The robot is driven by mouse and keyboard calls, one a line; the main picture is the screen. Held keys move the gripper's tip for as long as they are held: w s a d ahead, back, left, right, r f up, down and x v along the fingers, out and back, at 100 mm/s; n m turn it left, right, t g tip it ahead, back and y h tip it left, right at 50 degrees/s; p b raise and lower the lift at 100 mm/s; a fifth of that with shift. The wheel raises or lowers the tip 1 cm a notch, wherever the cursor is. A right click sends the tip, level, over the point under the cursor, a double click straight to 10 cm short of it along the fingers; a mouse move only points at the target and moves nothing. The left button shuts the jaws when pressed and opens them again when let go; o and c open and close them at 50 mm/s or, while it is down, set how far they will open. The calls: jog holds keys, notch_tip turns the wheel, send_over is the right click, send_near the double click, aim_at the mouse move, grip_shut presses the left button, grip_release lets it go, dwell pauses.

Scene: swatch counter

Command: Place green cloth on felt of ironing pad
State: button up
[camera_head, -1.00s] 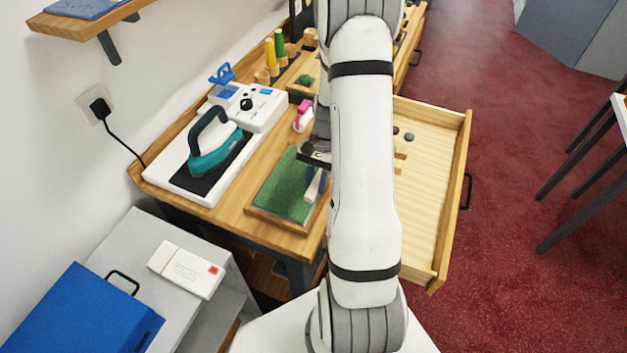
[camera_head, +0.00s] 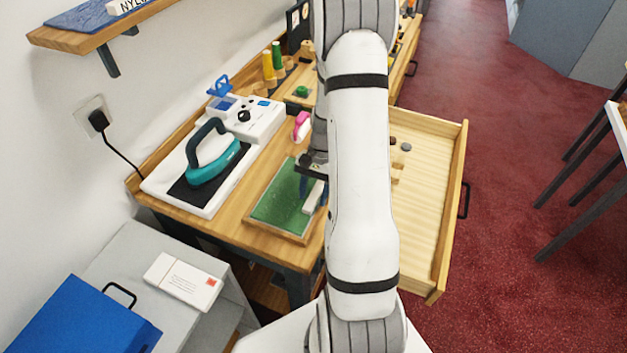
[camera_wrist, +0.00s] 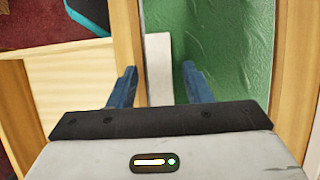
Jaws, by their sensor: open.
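A wood-framed pad (camera_head: 245,217) with a wrinkled green surface (camera_head: 275,206) lies near the front of the counter. The green also shows in the wrist view (camera_wrist: 235,50). A pale bar (camera_head: 312,199) lies at the right side of the green. My gripper (camera_head: 314,188) is over that side of the pad. In the wrist view my gripper (camera_wrist: 160,87) is open, its blue fingers apart on either side of the pale bar (camera_wrist: 159,60). I cannot tell whether they touch it. My arm hides the pad's right edge.
A teal iron (camera_head: 213,163) stands on a dark plate left of the pad. A white device (camera_head: 262,118), a pink item (camera_head: 302,126) and a small green item (camera_head: 301,91) are behind. An open drawer (camera_head: 428,200) juts out right, mostly bare.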

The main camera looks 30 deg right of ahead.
jog(key=b+v, duration=0.2)
jog(key=v, duration=1)
jog(key=s+a+r+n+t+h, duration=0.3)
jog(key=s+a+r+n+t, duration=0.3)
jog(key=s+a+r+n, duration=0.4)
jog(key=s+a+r, duration=0.2)
jog(key=s+a, duration=0.3)
jog(key=a, duration=0.1)
jog(key=shift+s+a+r+n+h, duration=0.3)
jog(key=shift+s+a+r, duration=0.05)
jog(key=shift+s, duration=0.05)
jog(key=shift+w, duration=0.1)
jog(key=shift+c, duration=1)
